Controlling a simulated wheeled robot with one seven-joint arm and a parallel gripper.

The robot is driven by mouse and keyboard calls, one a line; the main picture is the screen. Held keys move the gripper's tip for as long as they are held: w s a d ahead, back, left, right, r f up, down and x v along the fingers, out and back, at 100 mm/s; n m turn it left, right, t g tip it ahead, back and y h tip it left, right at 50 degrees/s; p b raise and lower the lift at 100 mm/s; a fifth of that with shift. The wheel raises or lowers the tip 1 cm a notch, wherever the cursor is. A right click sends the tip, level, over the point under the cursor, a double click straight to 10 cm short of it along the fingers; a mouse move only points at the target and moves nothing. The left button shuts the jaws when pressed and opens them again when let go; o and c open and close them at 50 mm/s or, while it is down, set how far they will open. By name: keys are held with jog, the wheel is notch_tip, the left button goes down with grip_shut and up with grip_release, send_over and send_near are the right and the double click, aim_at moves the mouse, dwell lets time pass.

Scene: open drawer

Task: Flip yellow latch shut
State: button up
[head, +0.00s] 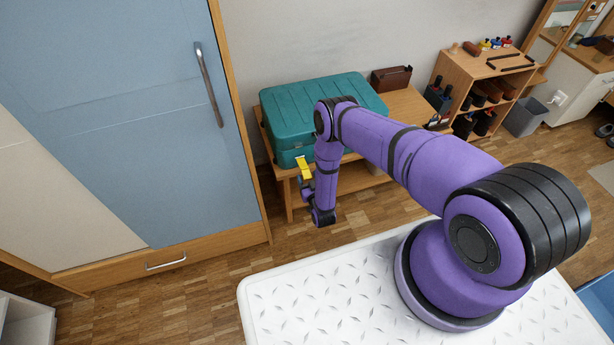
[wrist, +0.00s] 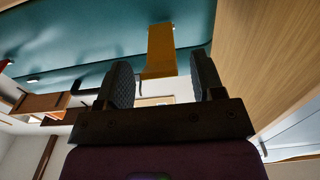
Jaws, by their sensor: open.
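A teal case (head: 300,110) with a closed lid sits on a wooden bench by the wall. A yellow latch (head: 304,169) is on its front, near the left corner, beside my upright wrist. The wrist view shows the case (wrist: 95,40) and the flat yellow latch (wrist: 160,48) up close; whether the latch is fastened cannot be told. My gripper (wrist: 162,66) is open, and the latch's end appears between its two dark fingers, with gaps on both sides. No contact is clear. In the head view my arm hides part of the case's front, and the fingers are hard to make out.
A tall blue cabinet (head: 130,110) with wooden edges stands close to the left of the case. A wooden shelf unit (head: 483,68) stands farther right. Open parquet floor lies in front.

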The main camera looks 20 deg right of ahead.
jog(key=shift+w, duration=0.65)
grip_shut()
